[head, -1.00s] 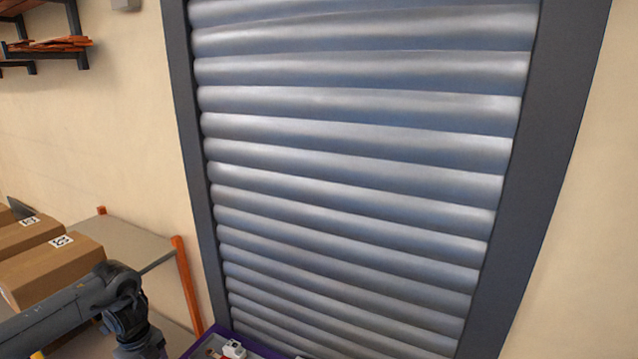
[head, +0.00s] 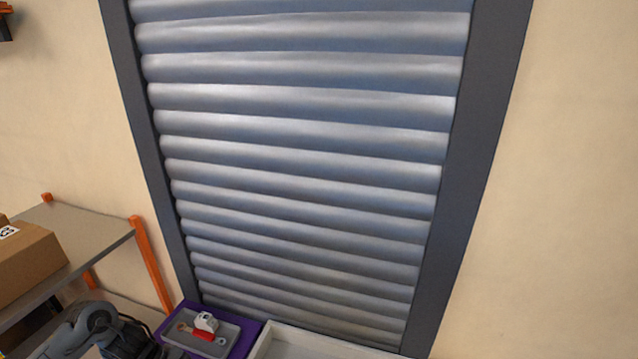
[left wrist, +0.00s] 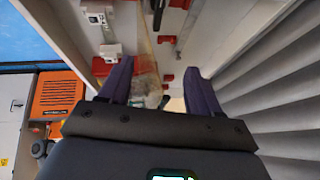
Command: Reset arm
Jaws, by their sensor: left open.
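My left arm (head: 85,330) comes in at the lower left of the head view, and its gripper is out of that view. In the left wrist view my left gripper (left wrist: 155,82) shows two dark purple fingers set apart, with nothing held between them. Beyond the fingers are white walls or panels with small white and red parts, partly hidden by the gripper. My right gripper is in neither view.
In the head view a purple tray (head: 247,340) with a grey inset holds small white and red parts. A white tray (head: 262,345) is to its right. A cardboard box (head: 28,262) sits on a shelf (head: 85,232). A shutter (head: 300,170) fills the middle.

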